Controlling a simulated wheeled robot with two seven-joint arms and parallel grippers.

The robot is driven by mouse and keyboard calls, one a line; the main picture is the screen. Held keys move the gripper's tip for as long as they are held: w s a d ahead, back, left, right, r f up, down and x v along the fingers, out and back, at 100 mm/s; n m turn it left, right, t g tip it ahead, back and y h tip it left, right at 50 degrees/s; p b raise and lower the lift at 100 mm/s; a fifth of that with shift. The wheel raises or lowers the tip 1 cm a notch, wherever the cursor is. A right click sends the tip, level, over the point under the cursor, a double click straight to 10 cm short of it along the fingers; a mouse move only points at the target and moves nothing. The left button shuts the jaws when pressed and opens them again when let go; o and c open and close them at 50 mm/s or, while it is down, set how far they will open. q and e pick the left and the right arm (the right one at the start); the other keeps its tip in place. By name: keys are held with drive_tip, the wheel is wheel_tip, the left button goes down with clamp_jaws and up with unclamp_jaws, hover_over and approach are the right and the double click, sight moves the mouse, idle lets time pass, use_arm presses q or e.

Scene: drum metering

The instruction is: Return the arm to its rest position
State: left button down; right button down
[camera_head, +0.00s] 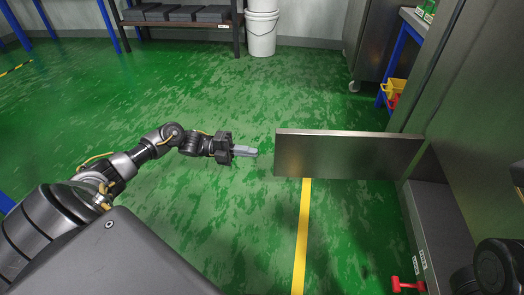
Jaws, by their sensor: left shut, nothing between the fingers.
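My left arm (150,147) comes in from the left and reaches toward the middle of the view. My left gripper (250,152) is shut and empty, its fingers pointing right. It hangs in the air over the green floor, a small gap to the left of a grey metal panel (345,155). The panel juts out from the metal cabinet at the right like an open door or flap. My right gripper is not in view.
A grey cabinet wall (480,110) stands at the right, with a red handle (407,285) low down. A white bucket (262,35) and a shelf with dark boxes (180,13) are at the back. A yellow line (302,235) crosses the floor. Open floor lies left of the panel.

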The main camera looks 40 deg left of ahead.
use_arm(q)
drive_tip(key=v, duration=0.3)
drive_tip(key=shift+w+a, duration=0.2)
drive_tip(key=shift+a, duration=0.25)
